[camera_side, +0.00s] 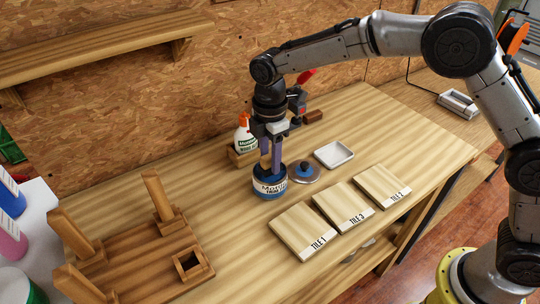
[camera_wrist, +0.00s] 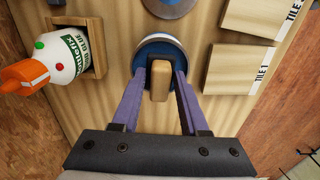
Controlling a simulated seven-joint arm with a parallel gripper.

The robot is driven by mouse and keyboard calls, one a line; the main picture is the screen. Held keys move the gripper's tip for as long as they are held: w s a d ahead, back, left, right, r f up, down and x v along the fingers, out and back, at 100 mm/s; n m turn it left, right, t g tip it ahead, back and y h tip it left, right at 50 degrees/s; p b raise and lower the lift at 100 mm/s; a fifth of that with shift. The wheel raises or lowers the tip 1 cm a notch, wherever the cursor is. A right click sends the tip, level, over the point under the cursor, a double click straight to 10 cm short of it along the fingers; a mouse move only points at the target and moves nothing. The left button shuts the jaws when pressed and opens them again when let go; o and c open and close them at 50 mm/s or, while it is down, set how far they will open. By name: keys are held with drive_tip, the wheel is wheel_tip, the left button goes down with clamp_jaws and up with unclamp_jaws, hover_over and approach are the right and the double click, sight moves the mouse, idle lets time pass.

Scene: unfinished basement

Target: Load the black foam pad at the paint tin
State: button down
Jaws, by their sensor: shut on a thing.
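My gripper (camera_side: 271,165) points down over the paint tin (camera_side: 270,189), a white-labelled tin with a blue rim. Its purple fingers (camera_wrist: 160,72) are shut on a light wooden handle (camera_wrist: 160,84), which stands roughly upright at the tin's mouth. The tin (camera_wrist: 152,46) also shows behind the handle in the wrist view. A wooden rack (camera_side: 125,268) at the left holds several wooden handles and has one empty square socket (camera_side: 188,262).
The tin's lid (camera_side: 305,172) lies right of it, near a white tray (camera_side: 334,154). Wooden tiles marked TILE 1 (camera_side: 303,228), TILE 3 (camera_side: 343,205) and TILE 2 (camera_side: 382,184) lie in front. A glue bottle (camera_wrist: 60,52) stands in a wooden holder close to the tin.

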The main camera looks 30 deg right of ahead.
sight(270, 155)
drive_tip(key=shift+f, duration=0.65)
idle(1.7)
drive_tip(key=shift+r, duration=3.6)
